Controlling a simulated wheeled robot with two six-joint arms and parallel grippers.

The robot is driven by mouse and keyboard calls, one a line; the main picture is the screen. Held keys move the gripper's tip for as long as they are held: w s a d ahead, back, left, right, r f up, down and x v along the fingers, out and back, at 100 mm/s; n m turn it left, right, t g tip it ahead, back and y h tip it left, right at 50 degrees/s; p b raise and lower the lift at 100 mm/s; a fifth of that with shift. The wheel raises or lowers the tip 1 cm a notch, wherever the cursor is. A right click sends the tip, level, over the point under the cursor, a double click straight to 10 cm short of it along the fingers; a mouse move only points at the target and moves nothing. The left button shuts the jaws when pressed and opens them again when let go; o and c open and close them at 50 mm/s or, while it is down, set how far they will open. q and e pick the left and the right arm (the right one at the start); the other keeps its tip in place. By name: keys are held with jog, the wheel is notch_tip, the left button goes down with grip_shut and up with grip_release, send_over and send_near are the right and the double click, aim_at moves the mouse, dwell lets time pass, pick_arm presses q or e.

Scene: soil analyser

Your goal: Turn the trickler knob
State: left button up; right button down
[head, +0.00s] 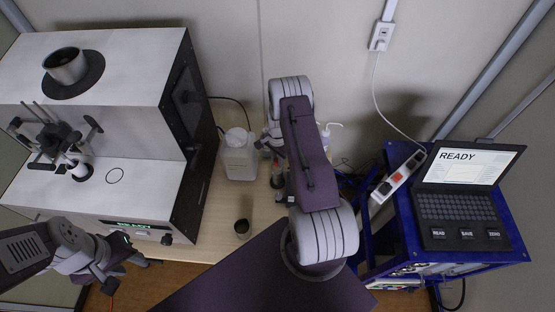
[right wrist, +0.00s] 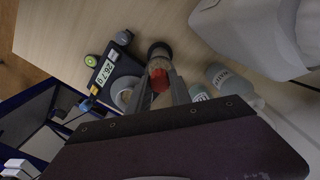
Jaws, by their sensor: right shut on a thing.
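In the right wrist view the trickler (right wrist: 157,63) is a small cylinder with a dark end and a tan body. A red part, which looks like its knob (right wrist: 159,81), sits between the fingertips of my right gripper (right wrist: 162,90), which is shut on it. Beside it is a small balance (right wrist: 125,64) with a lit display and a round pan (right wrist: 123,97). In the head view my right arm hides most of this spot. My left gripper (head: 128,273) is at the lower left, empty, its fingers apart, in front of the white analyser.
The white analyser (head: 105,70) fills the left. A white jug (head: 239,158) and a dark cup (head: 242,228) stand on the wooden table (head: 212,222). Bottles (right wrist: 222,75) are close to the right gripper. A laptop (head: 460,195) reading READY is on the blue cart at right.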

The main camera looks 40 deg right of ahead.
jog(key=shift+r, duration=0.1)
dwell(0.7)
jog(key=c, duration=1.2)
grip_release()
jog(key=shift+o, duration=0.2)
notch_tip(320, 180, up, 9)
jog(key=b, duration=0.3)
jog(key=shift+a+f, duration=0.1)
jog(key=shift+f, duration=0.1)
jog(key=shift+r, duration=0.25)
